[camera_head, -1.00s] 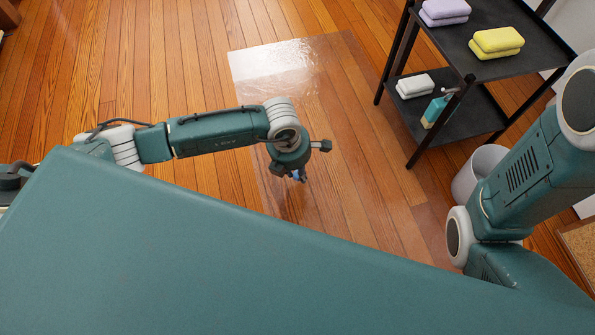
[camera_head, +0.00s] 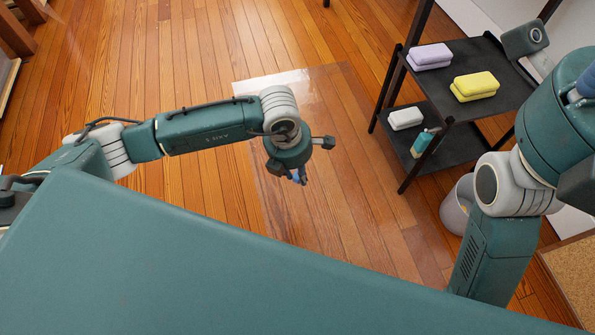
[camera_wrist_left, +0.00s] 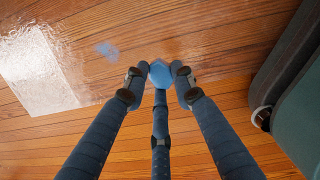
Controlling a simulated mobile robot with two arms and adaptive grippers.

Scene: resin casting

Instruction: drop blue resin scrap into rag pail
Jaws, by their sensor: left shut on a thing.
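My left gripper (camera_head: 299,178) hangs low over the floor in the head view. In the left wrist view its three dark fingers (camera_wrist_left: 160,80) are closed on a small light-blue resin scrap (camera_wrist_left: 160,74), which shows between the fingertips. A pale grey pail (camera_head: 456,205) stands on the floor below the shelf at right, partly hidden behind my right arm. The scrap is well to the left of the pail. My right gripper (camera_head: 584,88) shows only in part at the right edge, and its fingers are mostly cut off.
A dark two-tier shelf (camera_head: 477,95) stands at right with a purple sponge (camera_head: 430,56), a yellow sponge (camera_head: 475,86), a white block (camera_head: 405,118) and a teal bottle (camera_head: 423,142). A clear glossy sheet (camera_head: 275,95) lies on the wooden floor. The floor at upper left is open.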

